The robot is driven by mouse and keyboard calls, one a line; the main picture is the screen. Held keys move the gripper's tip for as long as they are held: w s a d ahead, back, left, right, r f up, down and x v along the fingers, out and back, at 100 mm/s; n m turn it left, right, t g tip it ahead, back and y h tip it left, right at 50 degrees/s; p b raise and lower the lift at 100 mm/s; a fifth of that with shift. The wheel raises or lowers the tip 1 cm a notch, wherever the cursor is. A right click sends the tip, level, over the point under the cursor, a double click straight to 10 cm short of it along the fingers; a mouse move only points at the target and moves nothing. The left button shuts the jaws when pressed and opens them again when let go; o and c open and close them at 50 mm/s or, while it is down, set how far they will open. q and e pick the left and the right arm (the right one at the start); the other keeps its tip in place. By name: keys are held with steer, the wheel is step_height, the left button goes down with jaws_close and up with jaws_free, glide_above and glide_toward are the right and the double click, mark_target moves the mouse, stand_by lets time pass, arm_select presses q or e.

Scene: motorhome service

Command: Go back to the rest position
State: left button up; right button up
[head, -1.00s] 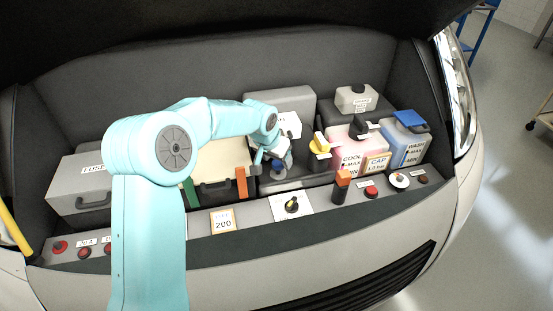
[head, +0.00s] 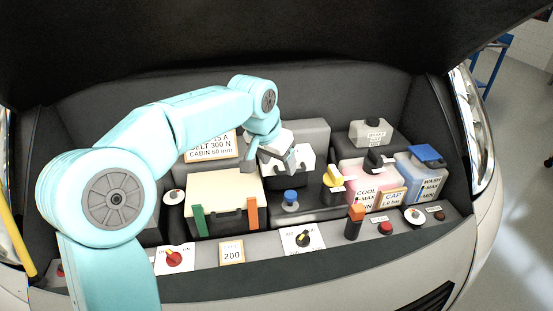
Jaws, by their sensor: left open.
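My left arm comes in from the left and reaches over the engine bay. My left gripper (head: 272,166) is open and hangs above the bay, in front of a grey box (head: 310,136) with a white label. It is up and behind the blue-capped knob (head: 290,198), apart from it. Nothing shows between its fingers, though they are small in the picture. My right gripper is not in view.
A cream-lidded box (head: 225,187) with green and orange clips stands below my arm. The yellow-handled part (head: 333,178), pink coolant tank (head: 368,180) and blue washer tank (head: 418,172) stand to the right. The raised hood (head: 250,35) hangs overhead.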

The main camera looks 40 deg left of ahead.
arm_select(q)
steer(key=shift+s+r, duration=0.1)
steer(key=shift+r, duration=0.3)
